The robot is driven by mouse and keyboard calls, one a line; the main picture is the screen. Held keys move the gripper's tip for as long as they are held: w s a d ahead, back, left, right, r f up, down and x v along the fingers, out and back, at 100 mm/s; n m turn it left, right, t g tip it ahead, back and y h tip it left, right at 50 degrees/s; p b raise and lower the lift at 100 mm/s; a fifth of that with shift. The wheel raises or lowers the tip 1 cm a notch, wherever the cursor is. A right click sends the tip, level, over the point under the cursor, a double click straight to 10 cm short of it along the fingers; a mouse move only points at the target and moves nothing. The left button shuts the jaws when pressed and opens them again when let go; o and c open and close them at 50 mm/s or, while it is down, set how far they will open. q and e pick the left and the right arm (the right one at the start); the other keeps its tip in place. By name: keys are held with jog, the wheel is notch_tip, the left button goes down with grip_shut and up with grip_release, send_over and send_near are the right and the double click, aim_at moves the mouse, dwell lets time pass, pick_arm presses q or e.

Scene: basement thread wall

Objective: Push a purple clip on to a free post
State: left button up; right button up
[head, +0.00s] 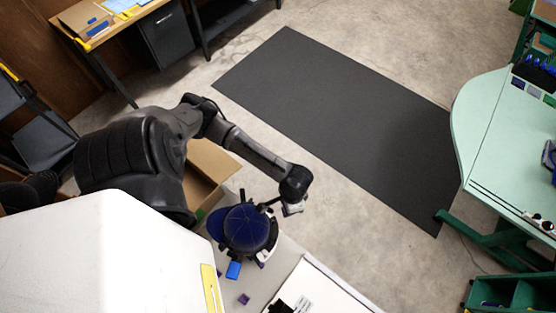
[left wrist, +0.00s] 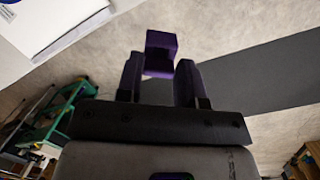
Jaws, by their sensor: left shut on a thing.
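My left gripper (left wrist: 160,72) is shut on a purple clip (left wrist: 161,45), which sticks out beyond the fingertips in the left wrist view. In the head view the left arm reaches over from the left, and its gripper end (head: 292,208) is just right of a dark blue cap-like thing (head: 245,229). The clip cannot be made out there. A small purple piece (head: 244,298) lies on the grey surface below the cap-like thing. No post can be told for sure in either view. My right gripper is not in view.
A bright blue block (head: 233,270) lies beside the cap-like thing. An open cardboard box (head: 208,172) is behind it, and a large white surface (head: 90,255) fills the lower left. A dark mat (head: 345,125) lies on the open floor. A pale green table (head: 500,140) stands at right.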

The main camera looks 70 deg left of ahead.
pick_arm(q)
jog(key=s+a+f, duration=0.1)
jog(key=s+f, duration=0.2)
jog(key=f, duration=0.1)
jog(key=b, duration=0.7)
send_over(274, 221)
jog(key=w, duration=0.1)
jog(key=shift+f, duration=2.75)
jog(key=shift+a+f, duration=0.25)
jog(key=shift+f, duration=0.8)
jog(key=shift+s+p, duration=0.1)
jog(key=shift+p, duration=0.4)
jog(key=shift+s+p, duration=0.1)
jog(key=shift+p, duration=0.2)
jog(key=shift+f, duration=0.35)
